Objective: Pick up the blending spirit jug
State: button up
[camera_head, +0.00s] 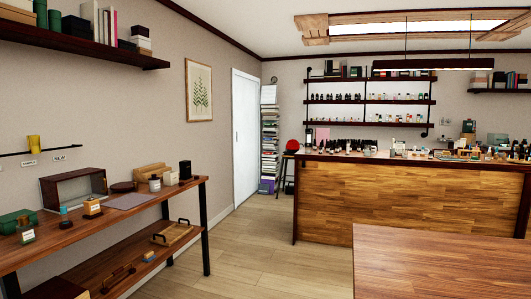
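I cannot pick out the blending spirit jug for sure in the head view; labels are too small to read. Many small bottles and jars (340,147) stand on top of the wooden counter (410,205) at the back right. On the left workbench (130,217) stand a pale labelled jar (154,184), a dark block-like item (185,170), a small labelled container (92,207) and a small bottle (27,234) at the near end. My gripper is not in view.
A bare wooden table (440,262) fills the front right. Open wood floor (250,240) lies between it, the workbench and the counter. Wall shelves (370,101) hold rows of bottles. A tall book stack (268,140) stands beside the white door (245,135).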

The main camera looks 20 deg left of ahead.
aim_at(367, 148)
jog(key=u, duration=2.05)
jog(key=i+j, duration=0.2)
jog(key=i, duration=0.3)
jog(key=i+j, duration=0.15)
jog(key=i, duration=0.4)
jog(key=i+l+z, duration=0.25)
jog(key=i+z, duration=0.15)
jog(key=i+l+z, duration=0.1)
jog(key=i+z, duration=0.75)
jog(key=i+j+z, duration=0.25)
jog(key=i+z, duration=0.35)
jog(key=i, duration=1.7)
jog(key=i+z, duration=0.2)
jog(key=i, duration=0.4)
jog(key=i+j+z, duration=0.2)
jog(key=i, duration=0.4)
jog(key=i+j+z, duration=0.2)
jog(key=i, duration=0.4)
jog(key=i+l+z, duration=0.2)
jog(key=i+z, duration=0.6)
jog(key=i+j+z, duration=0.15)
jog(key=i+z, duration=0.25)
jog(key=i, duration=0.2)
jog(key=i+u, duration=0.1)
jog(key=u, duration=0.4)
jog(key=i+l+u, duration=0.1)
jog(key=u, duration=0.35)
jog(key=i+l+u, duration=0.1)
jog(key=u, duration=1.25)
